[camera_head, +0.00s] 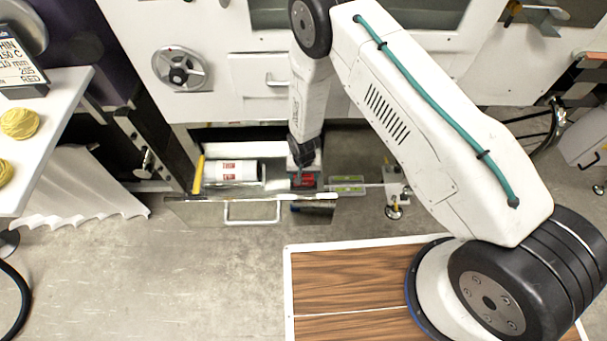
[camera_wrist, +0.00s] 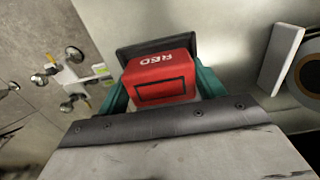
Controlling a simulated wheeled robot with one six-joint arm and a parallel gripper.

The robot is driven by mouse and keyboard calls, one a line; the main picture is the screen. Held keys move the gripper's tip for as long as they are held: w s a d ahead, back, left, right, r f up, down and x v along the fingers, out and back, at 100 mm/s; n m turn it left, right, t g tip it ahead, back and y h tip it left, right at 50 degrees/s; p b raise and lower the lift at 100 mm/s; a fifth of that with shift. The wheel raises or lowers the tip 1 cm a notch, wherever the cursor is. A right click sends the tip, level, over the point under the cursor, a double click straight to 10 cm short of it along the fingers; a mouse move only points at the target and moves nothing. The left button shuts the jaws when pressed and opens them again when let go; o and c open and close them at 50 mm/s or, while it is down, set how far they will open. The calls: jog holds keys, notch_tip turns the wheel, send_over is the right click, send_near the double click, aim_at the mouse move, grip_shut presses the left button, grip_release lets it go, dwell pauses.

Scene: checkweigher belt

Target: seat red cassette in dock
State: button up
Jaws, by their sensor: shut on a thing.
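The red cassette (camera_wrist: 160,75), a box marked RED, sits between the two teal fingers of my gripper (camera_wrist: 163,88) in the wrist view. My gripper is shut on it. A dark rectangular frame (camera_wrist: 155,45), which looks like the dock, borders the cassette's far end. I cannot tell whether the cassette is inside that frame or just in front of it. In the head view the red cassette (camera_head: 309,181) shows as a small red patch beside my gripper (camera_head: 303,172), low over the right part of the tray. My wrist hides most of it there.
The tray (camera_head: 275,199) holds a white roll (camera_head: 236,172) on its left and has a white handle (camera_head: 252,220) in front. A bracket with knobs (camera_head: 394,195) stands to the right. A white shelf (camera_head: 60,110) with yellow balls is at the left. The floor in front is clear.

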jog(key=o, duration=1.1)
jog(key=shift+r, duration=3.9)
